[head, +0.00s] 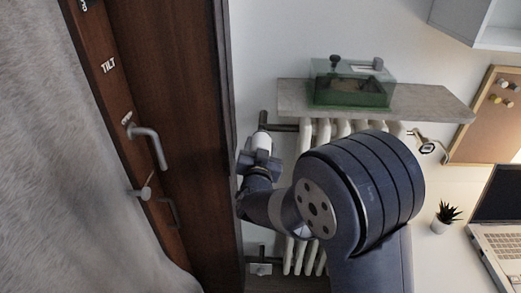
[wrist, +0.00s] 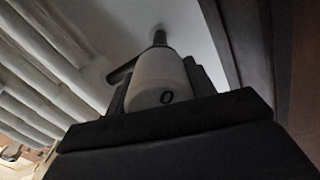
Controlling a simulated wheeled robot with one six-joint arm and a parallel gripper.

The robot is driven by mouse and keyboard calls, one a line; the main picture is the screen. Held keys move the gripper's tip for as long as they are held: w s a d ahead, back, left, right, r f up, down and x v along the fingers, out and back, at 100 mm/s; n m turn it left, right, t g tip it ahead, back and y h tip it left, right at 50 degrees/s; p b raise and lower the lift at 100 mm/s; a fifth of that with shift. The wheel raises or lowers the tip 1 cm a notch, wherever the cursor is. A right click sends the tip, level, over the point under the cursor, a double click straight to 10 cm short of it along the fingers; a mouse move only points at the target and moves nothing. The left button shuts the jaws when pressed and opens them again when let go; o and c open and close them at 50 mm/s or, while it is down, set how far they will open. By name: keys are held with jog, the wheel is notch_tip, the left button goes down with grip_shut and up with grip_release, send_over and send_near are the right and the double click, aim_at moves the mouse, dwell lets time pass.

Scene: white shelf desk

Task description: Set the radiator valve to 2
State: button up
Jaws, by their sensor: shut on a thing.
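The radiator valve (head: 262,141) is a white knob at the left end of the radiator (head: 298,256), close to the dark wooden door frame. In the wrist view the white knob (wrist: 150,72) sits between my dark fingers, with a black mark that looks like 0 facing the camera. My gripper (head: 259,160) is shut on the knob; it also shows in the wrist view (wrist: 160,88). No 2 is visible on the knob. The knob's far side and any pointer are hidden.
A grey shelf (head: 425,102) above the radiator carries a green transparent box (head: 350,90). The brown door (head: 180,90) stands close on the left. A desk with a laptop (head: 500,235) and a small plant (head: 446,217) is at the right.

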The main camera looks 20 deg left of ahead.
jog(key=m+b, duration=0.1)
jog(key=b, duration=0.1)
jog(key=m+b, duration=0.2)
jog(key=shift+f+b, duration=0.3)
jog(key=shift+b, duration=0.1)
jog(key=m+b, duration=0.2)
jog(key=b, duration=0.1)
jog(key=shift+r+m+b, duration=0.25)
jog(key=shift+m+b, duration=1.1)
jog(key=shift+m, duration=0.15)
jog(key=o, duration=1)
jog(key=shift+r, duration=0.1)
jog(key=shift+c, duration=0.2)
jog(key=shift+s, duration=0.1)
jog(key=v, duration=1)
jog(key=shift+s, duration=0.3)
